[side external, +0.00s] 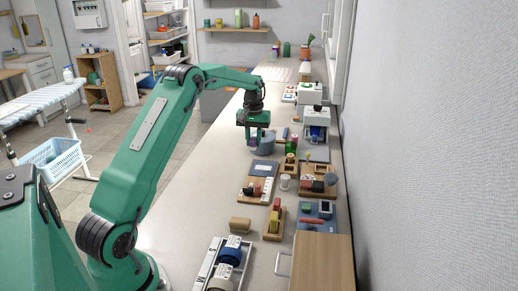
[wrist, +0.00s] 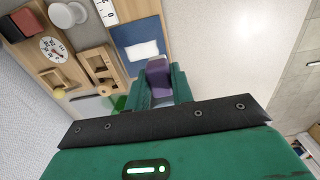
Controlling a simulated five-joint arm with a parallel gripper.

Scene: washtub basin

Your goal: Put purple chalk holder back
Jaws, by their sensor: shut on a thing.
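My gripper (side external: 253,137) is above the counter in the side view, over a blue-grey tub (side external: 266,146). In the wrist view my gripper (wrist: 160,82) is shut on the purple chalk holder (wrist: 158,72), whose top shows between the green fingers. Its lower part is hidden. In the side view the chalk holder is too small and covered to make out clearly. A wooden slotted holder (wrist: 97,58) lies left of the gripper in the wrist view, with open slots. A blue pad with a white patch (wrist: 138,40) lies just beyond the fingers.
A wooden tray with coloured pieces (side external: 274,222) stands on the counter (side external: 205,190) nearer the camera. Several small items line the wall side at right. The counter's left part is clear.

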